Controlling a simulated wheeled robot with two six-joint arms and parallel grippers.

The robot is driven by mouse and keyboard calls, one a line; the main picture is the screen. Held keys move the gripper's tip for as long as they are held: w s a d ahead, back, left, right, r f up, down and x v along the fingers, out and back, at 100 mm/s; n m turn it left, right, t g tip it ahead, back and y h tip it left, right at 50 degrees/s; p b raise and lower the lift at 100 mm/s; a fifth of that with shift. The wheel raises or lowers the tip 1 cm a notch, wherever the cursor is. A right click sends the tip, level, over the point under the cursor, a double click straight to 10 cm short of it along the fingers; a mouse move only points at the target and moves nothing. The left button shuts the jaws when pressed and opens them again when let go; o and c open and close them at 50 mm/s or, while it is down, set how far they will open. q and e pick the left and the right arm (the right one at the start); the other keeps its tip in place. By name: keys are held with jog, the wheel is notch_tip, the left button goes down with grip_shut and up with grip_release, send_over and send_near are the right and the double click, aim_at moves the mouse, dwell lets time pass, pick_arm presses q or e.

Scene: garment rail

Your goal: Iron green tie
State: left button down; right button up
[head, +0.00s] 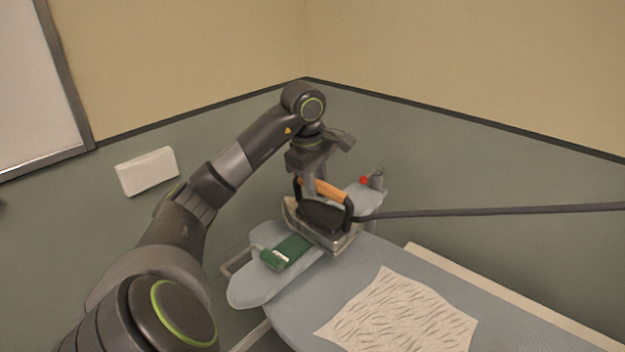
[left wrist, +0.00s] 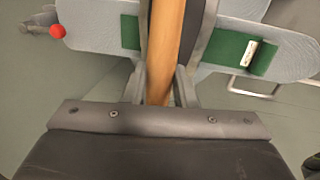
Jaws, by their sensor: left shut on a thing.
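The green tie (head: 286,253) lies across the narrow grey-blue sleeve board (head: 247,290). It shows on both sides of the iron in the left wrist view (left wrist: 228,52), with a small white label on it. The iron (head: 326,213) has a dark body and an orange handle (left wrist: 164,50). It is over the tie and hides its middle; I cannot tell whether its plate touches the cloth. My left gripper (head: 310,186) is shut on the iron's handle from above. My right gripper is not in view.
A dark cord or hose (head: 490,211) runs from the iron to the right. The large ironing board (head: 400,258) carries a patterned cream cloth (head: 400,315). A red ball (head: 363,180) sits at the sleeve board's far end. A white box (head: 147,171) is on the wall.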

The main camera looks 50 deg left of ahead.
pick_arm(q)
jog(key=shift+w+r+p, duration=0.2)
jog(key=shift+w+p, duration=0.65)
jog(key=shift+w, duration=0.05)
jog(key=shift+w+a+f, duration=0.1)
jog(key=shift+w+a, duration=0.05)
jog(key=shift+w, duration=0.4)
jog(key=shift+w+a+f, duration=0.1)
jog(key=shift+w, duration=0.4)
jog(key=w, duration=0.3)
jog(key=shift+w+a, duration=0.15)
jog(key=shift+w, duration=0.1)
jog(key=w+p+v, duration=0.1)
jog(key=p+v, duration=0.6)
jog(key=shift+w+a, duration=0.15)
jog(key=shift+w, duration=0.25)
